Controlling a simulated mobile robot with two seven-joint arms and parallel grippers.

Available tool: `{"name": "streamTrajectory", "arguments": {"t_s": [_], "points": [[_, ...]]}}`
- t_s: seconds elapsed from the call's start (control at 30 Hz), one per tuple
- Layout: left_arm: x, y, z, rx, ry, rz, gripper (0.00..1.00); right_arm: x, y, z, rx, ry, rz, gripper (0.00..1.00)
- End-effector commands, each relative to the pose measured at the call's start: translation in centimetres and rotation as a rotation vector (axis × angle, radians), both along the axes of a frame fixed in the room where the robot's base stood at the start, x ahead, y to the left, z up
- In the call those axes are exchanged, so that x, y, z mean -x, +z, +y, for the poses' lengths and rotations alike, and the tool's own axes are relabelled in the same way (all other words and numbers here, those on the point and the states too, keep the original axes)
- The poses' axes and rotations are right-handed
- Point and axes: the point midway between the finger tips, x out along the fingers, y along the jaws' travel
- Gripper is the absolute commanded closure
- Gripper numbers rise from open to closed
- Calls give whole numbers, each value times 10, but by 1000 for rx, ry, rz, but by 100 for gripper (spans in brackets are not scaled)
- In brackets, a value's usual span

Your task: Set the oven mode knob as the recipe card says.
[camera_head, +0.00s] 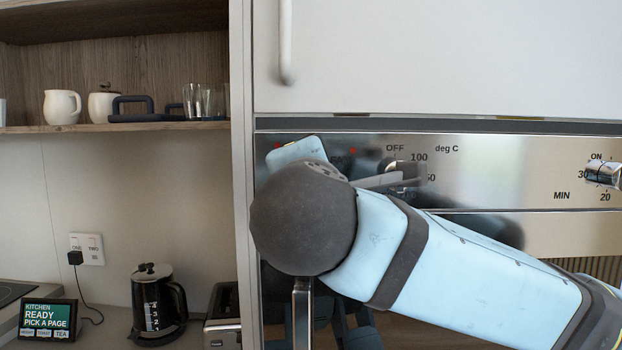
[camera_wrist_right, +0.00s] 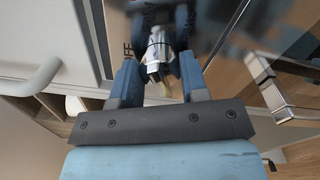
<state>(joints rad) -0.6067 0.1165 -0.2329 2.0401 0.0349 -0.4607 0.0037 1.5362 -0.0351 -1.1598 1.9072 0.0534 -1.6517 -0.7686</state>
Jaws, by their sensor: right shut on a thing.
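My right gripper (camera_wrist_right: 160,68) is shut on a silvery knob (camera_wrist_right: 156,48) at the oven panel in the right wrist view. In the head view my right wrist covers this knob at the left part of the steel oven panel (camera_head: 480,165), so its pointer setting is hidden. Parts of red marks and dark lettering show around the wrist, too covered to read fully. A recipe card is not seen; a small screen (camera_head: 47,320) at the lower left reads "KITCHEN READY PICK A PAGE". My left gripper is not in view.
A temperature knob (camera_head: 398,168) marked OFF and deg C sits close to the right of my wrist. A timer knob (camera_head: 603,173) is at the far right.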

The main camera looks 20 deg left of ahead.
Motion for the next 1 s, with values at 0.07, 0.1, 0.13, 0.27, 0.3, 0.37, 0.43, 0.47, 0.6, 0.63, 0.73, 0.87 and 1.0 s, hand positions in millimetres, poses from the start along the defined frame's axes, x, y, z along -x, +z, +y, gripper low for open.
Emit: {"name": "streamTrajectory", "arguments": {"t_s": [0.07, 0.1, 0.13, 0.27, 0.3, 0.37, 0.43, 0.47, 0.6, 0.63, 0.73, 0.87, 1.0], "points": [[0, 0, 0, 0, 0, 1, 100, 0, 0, 0, 1, 1, 1, 83], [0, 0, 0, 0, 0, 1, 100, 0, 0, 0, 1, 1, 1, 83], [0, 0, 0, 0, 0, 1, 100, 0, 0, 0, 1, 1, 1, 83], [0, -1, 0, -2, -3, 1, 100, 0, 0, 0, 1, 1, 1, 43], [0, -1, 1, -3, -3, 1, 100, 0, 0, 0, 1, 2, 0, 34], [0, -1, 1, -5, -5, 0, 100, 0, 0, 0, 1, 1, 0, 34], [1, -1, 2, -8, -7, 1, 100, 0, 0, 0, 1, 1, 0, 34], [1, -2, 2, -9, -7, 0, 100, 0, 0, 0, 1, 1, 0, 34], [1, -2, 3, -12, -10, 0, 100, 1, 0, 0, 1, 1, 0, 34], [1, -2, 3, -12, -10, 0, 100, 2, 0, 0, 1, 1, 0, 34], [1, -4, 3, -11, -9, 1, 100, 11, -1, -2, 1, 2, -1, 34], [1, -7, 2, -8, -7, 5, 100, 34, -2, -9, -1, 5, -2, 34], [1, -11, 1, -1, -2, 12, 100, 67, -2, -18, -1, 6, -3, 34]]}}
